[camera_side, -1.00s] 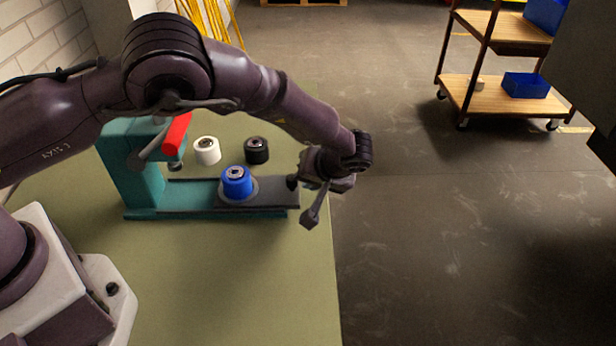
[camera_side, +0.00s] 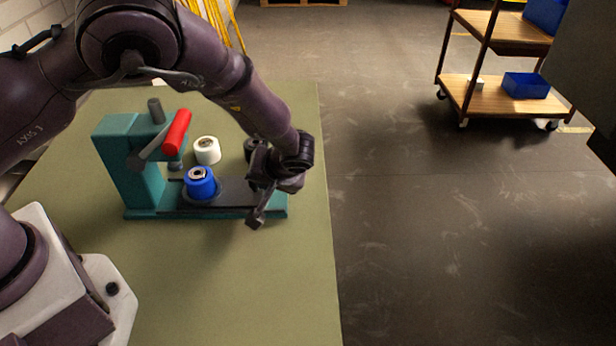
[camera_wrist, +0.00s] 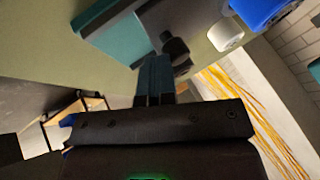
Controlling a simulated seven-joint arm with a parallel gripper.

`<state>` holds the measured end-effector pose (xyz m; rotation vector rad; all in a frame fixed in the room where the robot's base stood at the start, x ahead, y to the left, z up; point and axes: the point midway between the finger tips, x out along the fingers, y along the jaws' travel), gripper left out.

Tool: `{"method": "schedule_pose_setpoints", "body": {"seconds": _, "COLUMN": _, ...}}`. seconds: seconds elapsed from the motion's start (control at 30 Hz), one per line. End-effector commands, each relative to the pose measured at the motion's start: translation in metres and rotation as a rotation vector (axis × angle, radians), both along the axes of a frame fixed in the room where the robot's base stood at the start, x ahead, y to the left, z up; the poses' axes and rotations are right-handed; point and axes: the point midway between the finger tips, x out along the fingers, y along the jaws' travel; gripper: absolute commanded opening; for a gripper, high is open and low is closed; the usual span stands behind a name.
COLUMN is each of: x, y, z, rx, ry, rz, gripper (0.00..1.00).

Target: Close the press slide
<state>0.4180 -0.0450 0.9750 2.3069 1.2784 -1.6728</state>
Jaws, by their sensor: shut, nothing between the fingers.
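A teal press (camera_side: 140,165) with a red-handled lever (camera_side: 177,133) stands on the green table. Its dark slide (camera_side: 230,192) lies on the teal base rail (camera_side: 280,213) and carries a blue cylindrical part (camera_side: 201,184), close to the press column. My gripper (camera_side: 256,218) is at the slide's right end, its fingers shut with nothing between them. Whether they touch the slide's end is hard to tell in the side view. In the wrist view the shut fingers (camera_wrist: 155,75) point towards the dark slide (camera_wrist: 160,15), with the blue part (camera_wrist: 262,8) at the upper right.
A white spool (camera_side: 207,150) and a black spool (camera_side: 251,147), partly hidden by my arm, stand behind the rail. The green table (camera_side: 250,290) is clear in front. A wooden cart (camera_side: 500,95) with blue bins stands on the floor at the back right.

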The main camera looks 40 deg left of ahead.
Motion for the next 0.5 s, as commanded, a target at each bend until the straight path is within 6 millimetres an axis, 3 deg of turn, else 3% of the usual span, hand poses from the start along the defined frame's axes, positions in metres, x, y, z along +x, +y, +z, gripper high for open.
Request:
{"method": "schedule_pose_setpoints", "body": {"seconds": 0.2, "x": -0.027, "y": 0.027, "z": 0.001, "rx": 0.002, "ry": 0.001, "rz": 0.002, "gripper": 0.00}}
{"method": "schedule_pose_setpoints", "body": {"seconds": 0.5, "x": -0.034, "y": 0.033, "z": 0.000, "rx": 0.005, "ry": 0.006, "rz": 0.006, "gripper": 0.00}}
